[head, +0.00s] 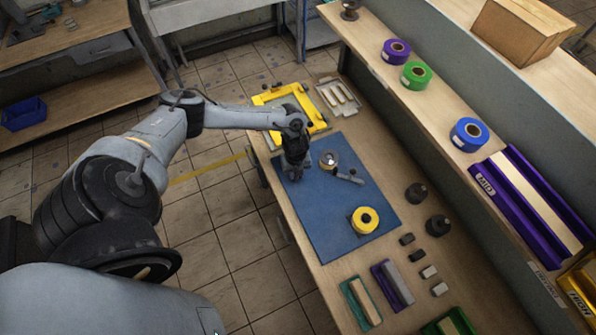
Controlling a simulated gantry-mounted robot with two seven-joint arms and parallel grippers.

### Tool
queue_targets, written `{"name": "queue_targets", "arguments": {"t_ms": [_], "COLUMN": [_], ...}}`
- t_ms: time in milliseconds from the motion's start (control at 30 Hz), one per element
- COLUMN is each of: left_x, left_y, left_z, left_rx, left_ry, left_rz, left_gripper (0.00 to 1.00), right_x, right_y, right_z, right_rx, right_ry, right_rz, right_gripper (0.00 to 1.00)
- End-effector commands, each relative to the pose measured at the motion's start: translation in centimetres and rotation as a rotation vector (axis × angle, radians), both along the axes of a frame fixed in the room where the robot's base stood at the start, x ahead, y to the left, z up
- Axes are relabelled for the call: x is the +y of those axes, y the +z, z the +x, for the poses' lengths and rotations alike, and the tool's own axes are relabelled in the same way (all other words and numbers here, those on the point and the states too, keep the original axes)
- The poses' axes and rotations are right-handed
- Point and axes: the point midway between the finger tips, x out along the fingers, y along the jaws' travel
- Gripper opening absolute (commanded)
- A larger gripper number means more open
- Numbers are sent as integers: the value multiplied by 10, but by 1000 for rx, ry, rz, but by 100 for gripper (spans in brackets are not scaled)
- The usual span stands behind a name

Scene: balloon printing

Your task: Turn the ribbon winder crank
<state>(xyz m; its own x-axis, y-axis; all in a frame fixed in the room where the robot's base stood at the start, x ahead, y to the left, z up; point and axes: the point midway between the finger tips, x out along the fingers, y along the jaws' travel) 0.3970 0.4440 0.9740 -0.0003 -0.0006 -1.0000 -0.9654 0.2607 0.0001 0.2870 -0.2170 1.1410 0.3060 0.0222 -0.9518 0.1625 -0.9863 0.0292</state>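The ribbon winder (329,159) is a small round device on the blue mat (315,215). A dark crank arm (349,177) lies beside it, on its lower right, and appears to belong to it. My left gripper (293,172) points down over the upper left part of the mat, just left of the winder and apart from the crank. Its fingers are dark and small here, so I cannot tell whether they are open or shut. My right gripper is not in view.
A yellow ribbon roll (356,222) lies on the mat's lower right. A yellow frame (318,113) sits behind the mat. Dark weights (416,194) and small blocks stand to the right. A raised shelf (440,112) with ribbon rolls borders the table. The mat's lower left is clear.

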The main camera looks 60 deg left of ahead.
Motion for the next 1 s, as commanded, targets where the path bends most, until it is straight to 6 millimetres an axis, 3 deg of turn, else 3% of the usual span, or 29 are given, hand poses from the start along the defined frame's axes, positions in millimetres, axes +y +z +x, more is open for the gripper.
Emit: {"name": "queue_targets", "arguments": {"t_ms": [433, 467, 600, 1000], "left_x": [0, 0, 0, 1], "left_y": [0, 0, 0, 4], "left_z": [-1, -1, -1, 0], "left_rx": [0, 0, 0, -1], "left_ry": [-10, -10, -9, -10], "left_rz": [1, 1, 1, 1], "left_gripper": [0, 26, 48, 50], "right_x": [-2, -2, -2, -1], "right_y": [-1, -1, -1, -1], "right_z": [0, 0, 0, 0], "right_rx": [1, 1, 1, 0], "right_ry": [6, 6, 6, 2], "right_rz": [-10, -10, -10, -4], "right_gripper": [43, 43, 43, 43]}}
